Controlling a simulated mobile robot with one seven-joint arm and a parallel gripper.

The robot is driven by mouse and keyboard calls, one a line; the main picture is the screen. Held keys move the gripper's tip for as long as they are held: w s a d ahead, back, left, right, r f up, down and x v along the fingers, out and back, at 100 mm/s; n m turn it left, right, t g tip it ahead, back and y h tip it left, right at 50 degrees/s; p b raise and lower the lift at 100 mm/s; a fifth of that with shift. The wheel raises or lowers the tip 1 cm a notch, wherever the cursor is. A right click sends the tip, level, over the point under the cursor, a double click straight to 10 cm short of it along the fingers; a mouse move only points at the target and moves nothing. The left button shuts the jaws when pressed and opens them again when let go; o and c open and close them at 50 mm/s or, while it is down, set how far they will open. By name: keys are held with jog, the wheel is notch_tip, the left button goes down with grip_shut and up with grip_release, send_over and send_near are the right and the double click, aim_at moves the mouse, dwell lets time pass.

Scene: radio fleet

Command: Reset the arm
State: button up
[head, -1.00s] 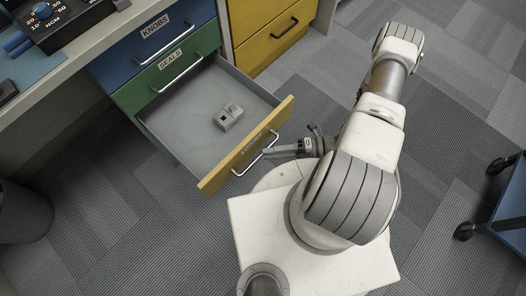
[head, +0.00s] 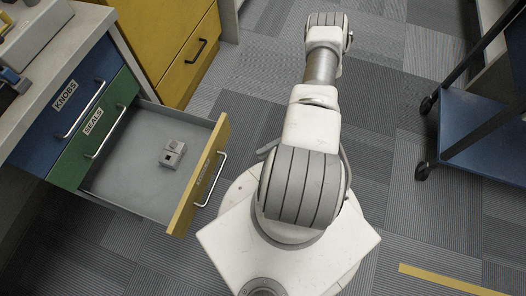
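My arm stretches from my white base up the middle of the head view. My gripper is hidden from this view, behind or below the arm links, so I cannot see its fingers. The yellow-fronted drawer (head: 200,176) stands open to the left of my base. Inside it lie small grey block-like parts (head: 172,153), close together near the middle of the drawer floor. The arm's visible links are clear of the drawer front and its handle (head: 211,180).
Above the open drawer are the shut green SEALS drawer (head: 105,125) and blue KNOBS drawer (head: 80,100). A yellow cabinet (head: 172,45) stands behind. A blue wheeled cart (head: 485,135) is at the right. Carpet between cart and arm is free. A yellow floor stripe (head: 450,282) lies lower right.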

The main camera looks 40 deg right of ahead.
dwell(0.3)
jog(key=w+a+r+n+g+h, duration=0.1)
jog(key=w+r+n+g+h, duration=0.15)
jog(key=r+n, duration=0.6)
jog(key=w+a+r+n+g+h, duration=0.1)
jog(key=w+r+n+h, duration=0.3)
jog(key=r, duration=0.7)
jog(key=w+a+r+n+g+h, duration=0.1)
jog(key=w+r+n+g+h, duration=0.15)
jog(key=r+n, duration=0.6)
jog(key=s+a+r+n+t+h, duration=0.4)
jog(key=r+n, duration=0.5)
jog(key=r, duration=0.1)
jog(key=s+a+r+n+t+h, duration=0.3)
jog(key=s+a+r+n+t, duration=0.1)
jog(key=r+n, duration=0.5)
notch_tip(320, 180, up, 23)
jog(key=p, duration=2.2)
jog(key=shift+n+t, duration=0.4)
jog(key=shift+a+f, duration=0.1)
jog(key=shift+f, duration=0.05)
